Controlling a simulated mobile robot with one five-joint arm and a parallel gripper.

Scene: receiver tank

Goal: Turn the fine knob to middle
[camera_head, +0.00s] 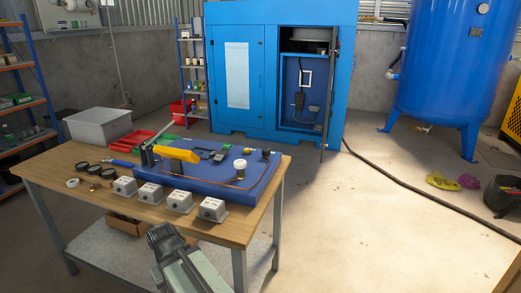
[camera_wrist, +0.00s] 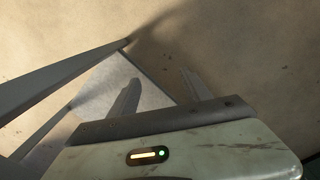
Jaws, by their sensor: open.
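No knob in view is readable as the fine knob; markings are too small. A blue panel (camera_head: 222,182) lies on the wooden workbench and carries small fittings. Among them are a white round cap (camera_head: 240,164), a black-topped fitting (camera_head: 266,154) and a yellow lever-like part (camera_head: 176,154). Several small grey boxes stand along its front edge, one at the right end (camera_head: 212,209). My gripper (camera_wrist: 160,92) is open and empty in the wrist view, above the floor beside grey bench legs. In the head view my arm is low in front of the bench, apart from the panel.
The workbench (camera_head: 62,171) also holds black round gauges (camera_head: 94,169), a grey bin (camera_head: 98,126) and red trays (camera_head: 132,140). Behind stand a blue cabinet (camera_head: 239,117) with an open door and a blue tank (camera_head: 450,60). A dark hose crosses the floor. Floor right of the bench is mostly clear.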

